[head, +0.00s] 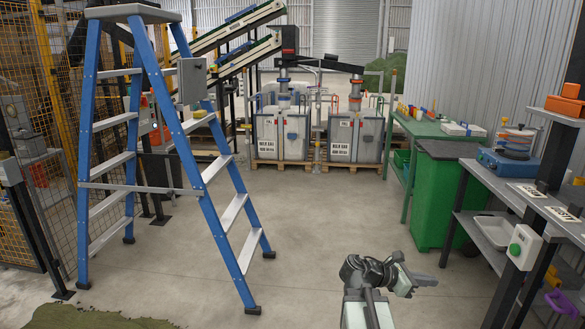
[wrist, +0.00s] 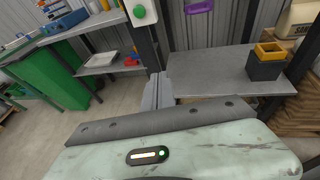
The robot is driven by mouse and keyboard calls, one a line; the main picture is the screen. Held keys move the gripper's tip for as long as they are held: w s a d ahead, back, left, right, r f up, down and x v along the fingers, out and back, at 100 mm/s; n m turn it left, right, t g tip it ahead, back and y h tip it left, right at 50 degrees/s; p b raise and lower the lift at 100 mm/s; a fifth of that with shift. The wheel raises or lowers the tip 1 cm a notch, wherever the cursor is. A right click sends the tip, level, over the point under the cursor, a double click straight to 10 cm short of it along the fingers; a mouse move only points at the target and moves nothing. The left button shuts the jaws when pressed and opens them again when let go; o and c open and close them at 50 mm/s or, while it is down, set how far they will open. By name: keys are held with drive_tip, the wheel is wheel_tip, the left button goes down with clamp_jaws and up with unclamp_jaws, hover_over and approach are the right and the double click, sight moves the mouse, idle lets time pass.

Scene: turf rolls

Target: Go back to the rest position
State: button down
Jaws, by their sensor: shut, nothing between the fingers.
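My gripper (head: 428,281) is in the lower right of the head view, at the end of my folded arm, pointing right towards the grey workbench. Its fingers lie together with nothing between them. In the wrist view the grey fingers (wrist: 158,92) show closed at the middle, in front of the bench and clear of any object as far as I can see. The pale green wrist housing fills the bottom of that view.
A blue stepladder (head: 205,150) stands at left. A green bin (head: 438,200) and the grey workbench (head: 500,262) line the right side. A green turf piece (head: 85,318) lies at the bottom left. The concrete floor in the middle is clear. A dark box (wrist: 264,68) sits on a shelf.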

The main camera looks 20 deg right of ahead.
drive_tip(key=w+a+f+m+t+y, duration=0.1)
drive_tip(key=w+a+f+y, duration=0.15)
drive_tip(key=a, duration=0.35)
drive_tip(key=w+a+f+t+y, duration=0.1)
drive_tip(key=w+a+f+t, duration=0.1)
drive_tip(key=w+a+f, duration=0.35)
drive_tip(key=s+a+f+m+y, duration=0.1)
drive_tip(key=a+f+m+y, duration=0.3)
drive_tip(key=a, duration=0.6)
drive_tip(key=a+f+m+y, duration=0.25)
drive_tip(key=a+m, duration=0.25)
drive_tip(key=a, duration=0.5)
drive_tip(key=s+a+f+m+y, duration=0.15)
drive_tip(key=a+m+y, duration=0.3)
drive_tip(key=a, duration=0.45)
wheel_tip(320, 180, up, 15)
drive_tip(key=m+p, duration=0.1)
drive_tip(key=p, duration=1.4)
drive_tip(key=shift+w+a+p, duration=0.2)
drive_tip(key=shift+w+p, duration=0.15)
drive_tip(key=shift+w, duration=0.05)
drive_tip(key=shift+r, duration=0.1)
